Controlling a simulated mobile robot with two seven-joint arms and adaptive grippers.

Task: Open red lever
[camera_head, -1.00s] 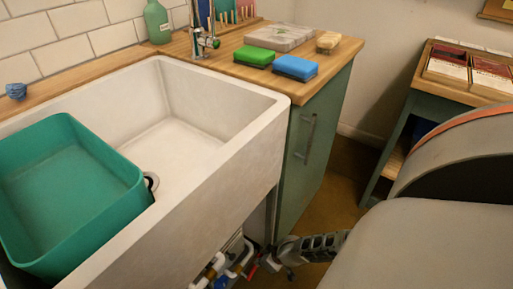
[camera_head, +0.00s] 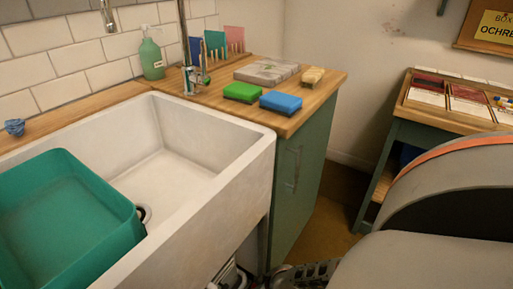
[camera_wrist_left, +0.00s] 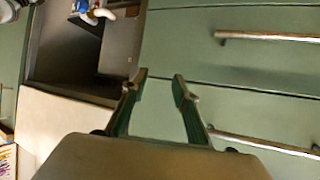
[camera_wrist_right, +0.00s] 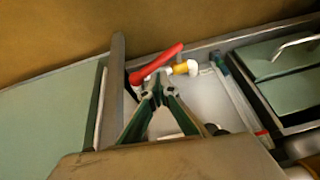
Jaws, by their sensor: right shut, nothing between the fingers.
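The red lever (camera_wrist_right: 155,63) shows in the right wrist view. It lies slanted beside a yellow fitting (camera_wrist_right: 185,67) on white piping, inside the open space under the sink. My right gripper (camera_wrist_right: 157,93) is shut and empty, its fingertips close to the lever's lower end. I cannot tell whether they touch it. My left gripper (camera_wrist_left: 158,78) is open and empty in front of green drawer fronts (camera_wrist_left: 235,85).
The white sink (camera_head: 210,215) holds a teal tub (camera_head: 70,215). Green and blue sponges (camera_head: 281,102) lie on the wooden counter beside it. A green cabinet (camera_head: 300,180) stands right of the sink's underside. In the left wrist view, a bar handle (camera_wrist_left: 265,37) sticks out.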

